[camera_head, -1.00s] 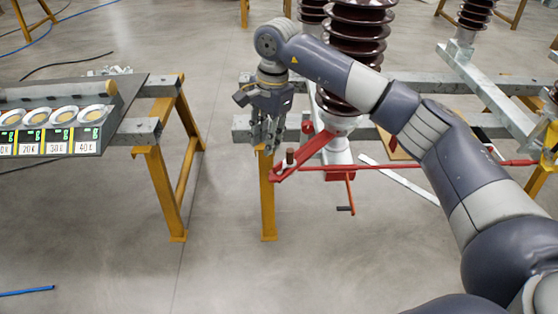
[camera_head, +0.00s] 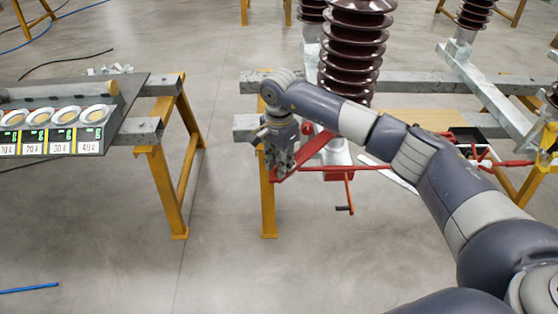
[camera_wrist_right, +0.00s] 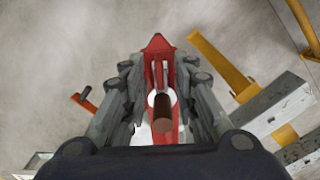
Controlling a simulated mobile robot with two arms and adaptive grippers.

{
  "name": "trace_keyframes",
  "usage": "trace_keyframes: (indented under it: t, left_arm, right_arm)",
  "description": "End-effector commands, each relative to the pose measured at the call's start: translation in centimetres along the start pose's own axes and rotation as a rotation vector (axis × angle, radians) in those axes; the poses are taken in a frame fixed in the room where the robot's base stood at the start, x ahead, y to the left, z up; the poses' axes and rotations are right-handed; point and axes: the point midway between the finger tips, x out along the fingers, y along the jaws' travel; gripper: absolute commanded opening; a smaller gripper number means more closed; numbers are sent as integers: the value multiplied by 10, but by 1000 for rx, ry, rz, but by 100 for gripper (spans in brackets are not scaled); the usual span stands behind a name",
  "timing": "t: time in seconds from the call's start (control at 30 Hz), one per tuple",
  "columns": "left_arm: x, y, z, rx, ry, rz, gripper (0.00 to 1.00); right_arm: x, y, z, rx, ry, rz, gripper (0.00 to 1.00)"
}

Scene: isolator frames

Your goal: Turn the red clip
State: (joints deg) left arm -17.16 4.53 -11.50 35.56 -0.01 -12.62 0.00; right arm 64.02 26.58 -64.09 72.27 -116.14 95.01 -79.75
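The red clip (camera_head: 316,153) is a flat red arm slanting below the brown insulator. In the right wrist view its red bar (camera_wrist_right: 160,52) runs up the middle to a pointed end. A brown round peg (camera_wrist_right: 162,108) stands on the bar. My right gripper (camera_head: 280,170) is over the clip's near left end and hides the peg in the head view. In the right wrist view my right gripper (camera_wrist_right: 160,85) is open, with its fingers on both sides of the bar and peg. I see no clear contact. My left gripper is out of view.
A ribbed brown insulator (camera_head: 352,50) stands on a grey metal beam (camera_head: 400,82) behind the clip. A thin red rod (camera_head: 350,168) runs right, and an orange handle (camera_head: 349,192) hangs below. A panel with labelled dishes (camera_head: 50,140) is at left.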

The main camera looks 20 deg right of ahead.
Motion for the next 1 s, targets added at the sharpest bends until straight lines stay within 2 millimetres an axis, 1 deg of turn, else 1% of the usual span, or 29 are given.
trace_keyframes:
  t: [0.17, 0.2, 0.27, 0.3, 0.33, 0.77, 1.0]
  left_arm:
    - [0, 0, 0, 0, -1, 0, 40]
    - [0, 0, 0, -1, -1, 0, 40]
    - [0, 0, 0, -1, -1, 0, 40]
    - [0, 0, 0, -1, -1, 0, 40]
    - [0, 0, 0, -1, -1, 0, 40]
    - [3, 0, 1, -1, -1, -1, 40]
    - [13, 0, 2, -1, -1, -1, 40]
  right_arm:
    - [0, 0, 0, 0, 0, 0, 27]
    - [0, 0, 0, 0, 0, 0, 24]
    - [0, 0, 0, 0, 0, 0, 11]
    - [0, 0, 0, 0, 0, 0, 2]
    - [0, 0, 0, 0, 0, 0, 0]
    - [0, 0, 0, 32, 1, -1, 0]
    - [1, 0, 0, 161, 1, -3, 0]
